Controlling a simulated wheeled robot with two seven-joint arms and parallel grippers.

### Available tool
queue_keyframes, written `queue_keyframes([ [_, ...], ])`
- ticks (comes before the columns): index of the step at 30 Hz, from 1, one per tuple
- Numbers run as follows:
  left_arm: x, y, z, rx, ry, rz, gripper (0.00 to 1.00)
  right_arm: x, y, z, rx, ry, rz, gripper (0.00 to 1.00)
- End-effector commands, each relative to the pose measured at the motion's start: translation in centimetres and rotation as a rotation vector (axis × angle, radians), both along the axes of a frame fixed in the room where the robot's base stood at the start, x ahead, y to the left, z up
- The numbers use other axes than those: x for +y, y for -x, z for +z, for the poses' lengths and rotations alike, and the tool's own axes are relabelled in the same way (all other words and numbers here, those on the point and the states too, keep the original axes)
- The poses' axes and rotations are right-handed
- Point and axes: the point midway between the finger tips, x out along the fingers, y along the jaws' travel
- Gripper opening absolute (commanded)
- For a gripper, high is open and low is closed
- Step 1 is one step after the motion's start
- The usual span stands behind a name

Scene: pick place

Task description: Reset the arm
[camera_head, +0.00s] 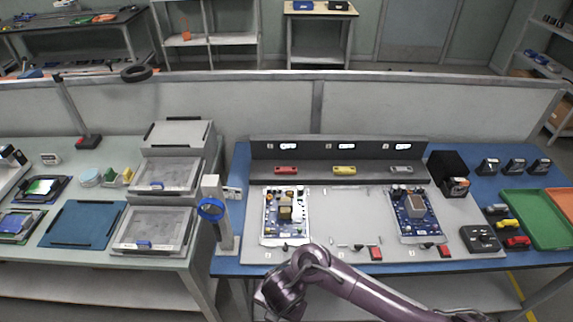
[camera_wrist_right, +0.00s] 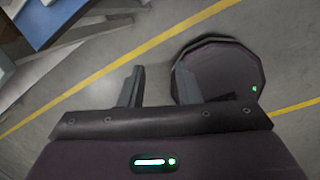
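My right arm (camera_head: 345,280) is purple and comes in from the lower right of the head view. It bends in front of the blue table's front edge, and its far end runs down out of the picture. In the right wrist view my right gripper (camera_wrist_right: 159,72) is open, with its two dark fingers apart and nothing between them. It hangs over the grey floor, with a blue-topped table corner (camera_wrist_right: 50,18) at the upper left. My left arm and gripper are not in view.
The blue table (camera_head: 228,263) holds a grey fixture board with two circuit boards (camera_head: 286,213) (camera_head: 415,213). A blue-ringed stand (camera_head: 212,209) is near its left edge. A green tray (camera_head: 535,217) lies at the right. A grey table (camera_head: 65,258) with trays stands at the left.

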Motion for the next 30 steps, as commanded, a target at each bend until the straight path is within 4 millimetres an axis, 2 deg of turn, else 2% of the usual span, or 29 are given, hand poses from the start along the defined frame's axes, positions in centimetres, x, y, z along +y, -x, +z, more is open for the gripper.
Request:
queue_keyframes([
  [1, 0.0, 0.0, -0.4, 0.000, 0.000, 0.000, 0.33, 0.2, 0.4, -1.5, 0.048, -0.036, -0.080, 0.30],
  [5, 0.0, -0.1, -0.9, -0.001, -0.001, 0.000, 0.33, 0.9, 0.7, -5.2, 0.174, -0.150, -0.344, 0.30],
  [8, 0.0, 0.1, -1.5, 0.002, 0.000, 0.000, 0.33, 0.8, 1.0, -9.1, 0.280, -0.245, -0.602, 0.30],
  [11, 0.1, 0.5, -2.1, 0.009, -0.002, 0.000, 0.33, -0.4, 1.6, -14.1, 0.379, -0.335, -0.916, 0.30],
  [14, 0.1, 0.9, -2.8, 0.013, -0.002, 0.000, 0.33, -3.1, 3.1, -20.0, 0.447, -0.405, -1.266, 0.30],
  [15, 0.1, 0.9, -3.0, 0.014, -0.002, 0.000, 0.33, -4.7, 4.1, -22.4, 0.459, -0.422, -1.402, 0.30],
  [17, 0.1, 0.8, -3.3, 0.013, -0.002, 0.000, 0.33, -7.2, 6.0, -25.8, 0.461, -0.437, -1.591, 0.30],
  [18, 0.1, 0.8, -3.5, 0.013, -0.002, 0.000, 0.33, -8.9, 7.4, -27.8, 0.454, -0.441, -1.707, 0.30],
  [20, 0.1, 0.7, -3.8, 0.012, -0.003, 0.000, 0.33, -11.6, 10.0, -30.5, 0.431, -0.436, -1.862, 0.30],
  [21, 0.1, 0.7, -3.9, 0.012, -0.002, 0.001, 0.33, -13.4, 11.9, -32.2, 0.410, -0.427, -1.955, 0.30],
  [25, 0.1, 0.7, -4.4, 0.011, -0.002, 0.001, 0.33, -18.6, 18.3, -36.1, 0.320, -0.384, -2.204, 0.30],
  [27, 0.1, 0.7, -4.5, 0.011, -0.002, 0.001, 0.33, -20.9, 21.5, -37.3, 0.269, -0.359, -2.298, 0.30],
  [30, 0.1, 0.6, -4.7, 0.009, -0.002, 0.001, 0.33, -23.3, 25.0, -38.4, 0.209, -0.324, -2.391, 0.30],
])
